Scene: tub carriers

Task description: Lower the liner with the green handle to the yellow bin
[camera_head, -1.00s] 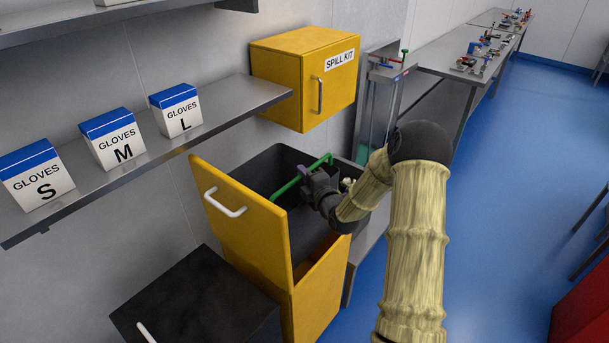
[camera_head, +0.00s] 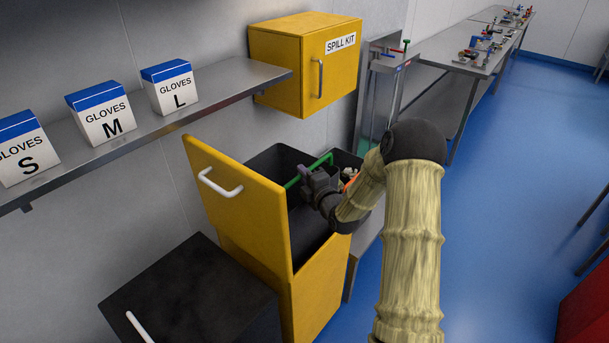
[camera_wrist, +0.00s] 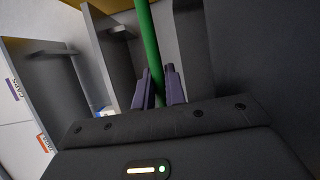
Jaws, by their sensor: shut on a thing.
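The liner (camera_head: 270,165) is a dark grey open tub with a green bar handle (camera_head: 326,159) across its top. My gripper (camera_head: 312,181) is shut on the green handle. In the wrist view the green handle (camera_wrist: 149,45) passes between the two purple-grey fingers (camera_wrist: 160,88). The yellow bin (camera_head: 318,290) stands below, with its yellow front panel (camera_head: 235,205) and white pull tilted up on the left side. The liner sits at the bin's open top, its lower part hidden by the panel and bin wall. I cannot tell whether it touches the bin floor.
A black-topped unit (camera_head: 185,300) stands at front left. A shelf (camera_head: 150,125) with glove boxes (camera_head: 103,110) and a yellow spill kit cabinet (camera_head: 300,70) are on the wall above. A steel bench (camera_head: 465,60) runs behind right.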

